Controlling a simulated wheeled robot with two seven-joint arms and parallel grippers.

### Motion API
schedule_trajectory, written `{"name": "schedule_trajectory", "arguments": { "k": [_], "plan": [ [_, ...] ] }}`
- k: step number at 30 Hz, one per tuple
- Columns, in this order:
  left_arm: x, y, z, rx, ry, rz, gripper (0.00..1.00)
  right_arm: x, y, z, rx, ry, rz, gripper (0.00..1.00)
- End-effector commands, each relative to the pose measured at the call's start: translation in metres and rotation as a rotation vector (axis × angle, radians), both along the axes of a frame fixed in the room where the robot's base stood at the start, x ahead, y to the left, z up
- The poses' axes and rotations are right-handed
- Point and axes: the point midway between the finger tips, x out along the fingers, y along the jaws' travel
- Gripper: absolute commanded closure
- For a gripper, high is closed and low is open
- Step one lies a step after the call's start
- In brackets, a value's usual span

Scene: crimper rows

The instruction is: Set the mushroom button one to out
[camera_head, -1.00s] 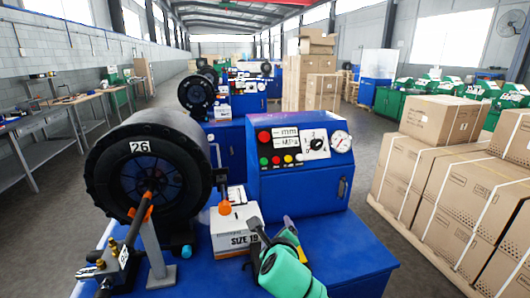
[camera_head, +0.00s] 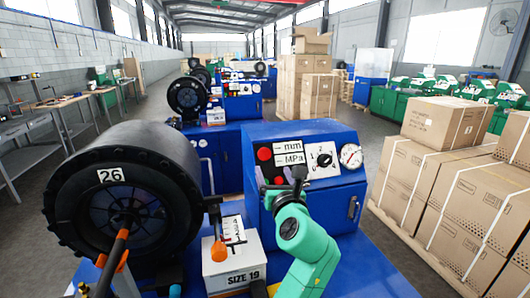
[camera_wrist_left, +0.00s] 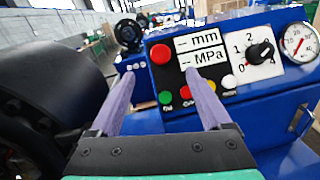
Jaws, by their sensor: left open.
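The control panel (camera_head: 300,163) of the blue crimper cabinet faces me. A large round red button (camera_head: 264,153), which looks like the mushroom button, is at its upper left; it also shows in the left wrist view (camera_wrist_left: 160,53). I cannot tell from here whether it is in or out. My left gripper (camera_head: 280,180) is in front of the panel, open and empty. In the left wrist view its two fingers (camera_wrist_left: 160,75) are spread, with the red button beyond and between their tips, apparently not touched. My right gripper is not in view.
Small green (camera_wrist_left: 165,97), red (camera_wrist_left: 186,93), yellow and white buttons sit below the displays. A dial (camera_wrist_left: 260,52) and a gauge (camera_wrist_left: 299,42) are to the right. A black wheel-like drum marked 26 (camera_head: 112,175) and a SIZE 19 box (camera_head: 235,262) stand left of my arm.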

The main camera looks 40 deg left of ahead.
Motion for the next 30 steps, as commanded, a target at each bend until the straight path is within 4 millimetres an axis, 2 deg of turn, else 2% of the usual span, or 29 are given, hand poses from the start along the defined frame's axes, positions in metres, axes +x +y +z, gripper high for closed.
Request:
{"name": "schedule_trajectory", "arguments": {
  "k": [1,5,9,12,16,22,23,24,28,29,30],
  "plan": [
    [0.009,0.011,0.005,0.004,0.002,0.004,0.18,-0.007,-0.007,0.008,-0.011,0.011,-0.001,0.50],
    [0.031,0.039,0.005,0.001,0.002,0.004,0.18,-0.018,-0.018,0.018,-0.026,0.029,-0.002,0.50],
    [0.053,0.065,0.004,-0.001,0.001,0.002,0.18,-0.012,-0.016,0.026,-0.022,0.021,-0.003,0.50],
    [0.064,0.077,0.003,-0.001,0.001,0.001,0.18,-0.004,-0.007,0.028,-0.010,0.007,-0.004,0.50],
    [0.069,0.084,0.001,-0.002,-0.001,0.000,0.18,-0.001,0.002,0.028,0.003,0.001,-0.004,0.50],
    [0.069,0.084,0.000,-0.003,0.000,0.000,0.18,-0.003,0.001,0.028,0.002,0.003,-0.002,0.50],
    [0.070,0.084,0.000,-0.003,0.000,0.000,0.26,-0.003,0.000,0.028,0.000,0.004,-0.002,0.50],
    [0.069,0.084,0.000,-0.002,-0.001,0.000,0.41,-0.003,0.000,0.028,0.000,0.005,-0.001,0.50],
    [0.069,0.084,0.000,-0.003,0.000,0.000,0.91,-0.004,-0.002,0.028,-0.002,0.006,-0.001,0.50],
    [0.069,0.084,0.000,-0.003,0.000,0.000,1.00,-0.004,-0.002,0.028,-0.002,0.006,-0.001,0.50],
    [0.069,0.084,0.000,-0.003,0.000,0.000,1.00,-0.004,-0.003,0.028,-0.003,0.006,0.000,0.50]
  ]
}}
